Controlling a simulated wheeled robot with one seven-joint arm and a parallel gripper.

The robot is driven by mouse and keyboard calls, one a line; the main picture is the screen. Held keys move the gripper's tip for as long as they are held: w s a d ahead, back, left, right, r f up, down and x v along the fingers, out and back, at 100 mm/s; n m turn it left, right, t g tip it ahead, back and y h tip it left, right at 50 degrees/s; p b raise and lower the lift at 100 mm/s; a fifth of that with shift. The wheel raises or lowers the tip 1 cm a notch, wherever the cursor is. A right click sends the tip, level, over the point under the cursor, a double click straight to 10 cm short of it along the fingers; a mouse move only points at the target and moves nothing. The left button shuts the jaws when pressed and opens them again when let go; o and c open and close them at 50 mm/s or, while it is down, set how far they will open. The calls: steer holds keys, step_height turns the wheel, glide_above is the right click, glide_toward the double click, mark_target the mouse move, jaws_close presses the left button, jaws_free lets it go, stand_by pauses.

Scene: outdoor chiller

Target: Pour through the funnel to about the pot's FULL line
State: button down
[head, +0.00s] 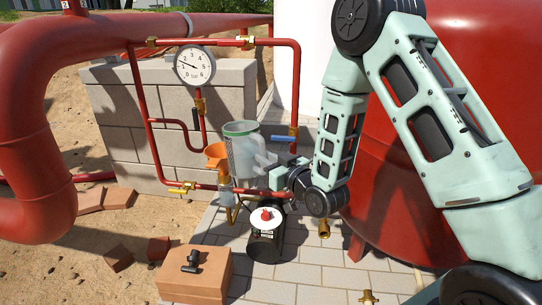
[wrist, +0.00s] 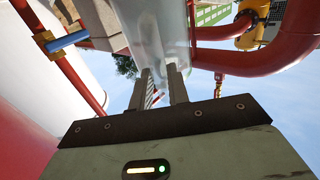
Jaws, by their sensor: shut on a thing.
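My gripper (wrist: 165,88) is shut on a translucent jug (wrist: 152,30), with its two fingers against the jug's side in the wrist view. In the head view the jug (head: 243,155) has a greenish rim and stands roughly upright in the air, just right of the orange funnel (head: 216,154). The funnel sits above a small clear pot (head: 226,197) on the red pipework. Whether the jug touches the funnel I cannot tell. The liquid level and the FULL line are too small to read. No stream of liquid shows.
A pressure gauge (head: 194,66) and red pipes stand behind. A blue valve handle (head: 284,138) is right of the jug, a yellow one (head: 182,190) left of the pot.

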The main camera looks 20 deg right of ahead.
mark_target(259, 140)
steer(key=shift+w+a+r+g+h+p, duration=0.15)
steer(key=shift+w+r+g+p, duration=0.15)
steer(key=shift+w+p, duration=0.45)
steer(key=shift+w+a+r+g+h+p, duration=0.15)
steer(key=shift+w+g+p, duration=0.3)
steer(key=shift+p, duration=0.5)
steer(key=shift+w+a+r+g+p, duration=0.2)
steer(key=shift+w+r+g+p, duration=0.1)
steer(key=shift+w+p, duration=0.45)
steer(key=g+p, duration=0.2)
steer(key=p, duration=0.2)
steer(key=shift+w, duration=0.15)
steer(key=shift+f+h+p, duration=0.1)
steer(key=shift+h+p, duration=0.2)
steer(key=shift+p, duration=0.15)
steer(key=shift+w+f+g+p, duration=0.1)
steer(key=shift+f+g+p, duration=0.1)
steer(key=shift+g+p, duration=0.2)
steer(key=r+g+p, duration=0.1)
steer(key=r+p, duration=0.1)
steer(key=p, duration=0.1)
steer(key=shift+w+a+r, duration=0.1)
steer(key=shift+w+r, duration=0.1)
steer(key=shift+w+r+p, duration=0.1)
steer(key=shift+r+p, duration=0.1)
steer(key=shift+p, duration=0.45)
steer(key=shift+f+g, duration=0.25)
